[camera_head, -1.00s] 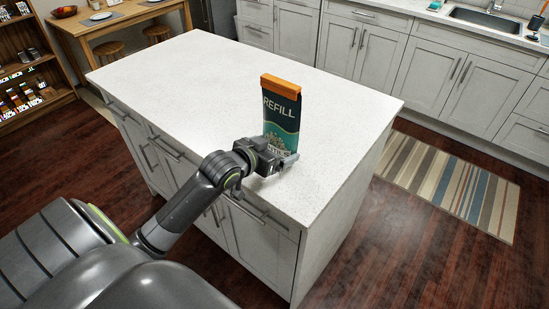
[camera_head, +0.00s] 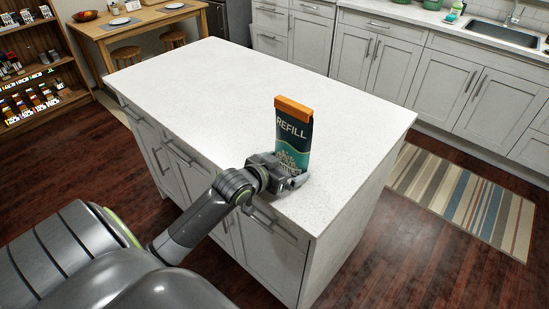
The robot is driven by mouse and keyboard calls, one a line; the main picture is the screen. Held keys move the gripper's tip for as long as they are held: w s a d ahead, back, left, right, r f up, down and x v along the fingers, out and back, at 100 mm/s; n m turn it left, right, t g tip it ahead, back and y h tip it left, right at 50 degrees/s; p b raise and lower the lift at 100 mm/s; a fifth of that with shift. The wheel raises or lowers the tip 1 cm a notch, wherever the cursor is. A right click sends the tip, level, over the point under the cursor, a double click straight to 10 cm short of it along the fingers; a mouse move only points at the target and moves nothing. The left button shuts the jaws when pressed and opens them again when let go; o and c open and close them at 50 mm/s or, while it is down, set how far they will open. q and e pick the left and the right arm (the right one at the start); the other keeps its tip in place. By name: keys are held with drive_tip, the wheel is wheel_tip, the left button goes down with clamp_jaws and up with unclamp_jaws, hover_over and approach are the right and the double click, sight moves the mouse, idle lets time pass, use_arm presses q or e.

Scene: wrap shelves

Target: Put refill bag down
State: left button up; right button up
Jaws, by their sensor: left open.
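The refill bag (camera_head: 292,131) is teal with an orange top band and the word REFILL. It stands upright on the white island countertop (camera_head: 215,95), close to the front edge at the right. My left gripper (camera_head: 292,178) is open at the lower front of the bag, low over the counter. The gripper hides part of the bag's base, and I cannot tell whether a finger touches it. My right gripper does not show.
The countertop is bare to the left of and behind the bag. A striped rug (camera_head: 465,200) lies on the floor to the right. A shelf (camera_head: 35,80) with small goods and a wooden table (camera_head: 130,28) stand at the far left.

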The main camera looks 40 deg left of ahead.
use_arm(q)
drive_tip(key=v, duration=1.1)
drive_tip(key=shift+s, duration=0.35)
